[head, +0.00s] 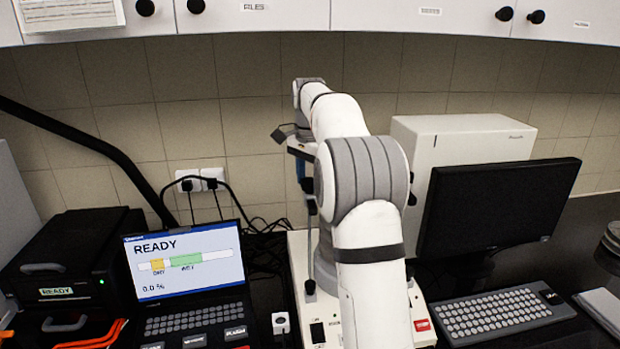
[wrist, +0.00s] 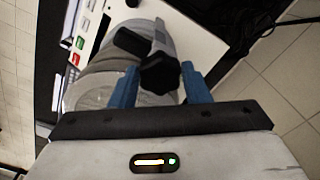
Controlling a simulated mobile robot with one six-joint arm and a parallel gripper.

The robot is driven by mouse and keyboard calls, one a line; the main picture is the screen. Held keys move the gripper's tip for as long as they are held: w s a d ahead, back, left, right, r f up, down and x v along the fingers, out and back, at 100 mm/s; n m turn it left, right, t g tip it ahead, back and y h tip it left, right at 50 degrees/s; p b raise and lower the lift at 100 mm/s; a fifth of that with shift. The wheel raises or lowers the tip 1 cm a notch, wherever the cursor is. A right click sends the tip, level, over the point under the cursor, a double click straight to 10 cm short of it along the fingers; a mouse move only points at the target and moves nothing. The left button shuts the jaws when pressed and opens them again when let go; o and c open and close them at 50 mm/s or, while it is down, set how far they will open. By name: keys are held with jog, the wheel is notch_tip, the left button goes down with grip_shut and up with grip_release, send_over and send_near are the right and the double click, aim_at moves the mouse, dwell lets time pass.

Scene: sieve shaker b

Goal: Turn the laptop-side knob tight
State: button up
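In the wrist view a black lobed knob (wrist: 160,73) lies between the blue fingers of my gripper (wrist: 160,84). The fingers are apart, one on each side of the knob. A narrow gap shows at the left finger; I cannot tell whether the right finger touches it. A dark clamp bar (wrist: 131,41) and round grey sieves (wrist: 97,85) lie beyond the knob. In the head view my arm hides the sieves and most of the shaker, whose white base (head: 424,320) shows below. I cannot make out the knob there.
The laptop (head: 185,262) reads READY and stands left of the shaker. A black device (head: 75,255) is further left. A monitor (head: 497,205), keyboard (head: 505,312) and pale box (head: 460,140) stand on the right. Wall cabinets (head: 258,18) hang above. Cables (head: 255,222) run behind the laptop.

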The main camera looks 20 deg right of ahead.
aim_at(309, 180)
jog(key=o, duration=0.4)
jog(key=shift+c, duration=0.2)
jog(key=shift+r, duration=3.9)
jog(key=s+a+f+n+t+b, duration=0.1)
jog(key=s+a+f+n+b, duration=0.25)
jog(key=s, duration=0.55)
jog(key=s+a+f+n+t+b, duration=0.1)
jog(key=s+a+f+n+b, duration=0.1)
jog(key=s+a+f+n, duration=0.45)
jog(key=s+a+f+n+b, duration=0.1)
jog(key=s+f, duration=0.6)
jog(key=s, duration=0.2)
jog(key=s+a+f+n+t+b, duration=0.1)
jog(key=s+f+n+b, duration=0.1)
jog(key=s+f, duration=0.5)
jog(key=s, duration=0.3)
jog(key=shift+s+f, duration=0.2)
jog(key=shift+f, duration=0.15)
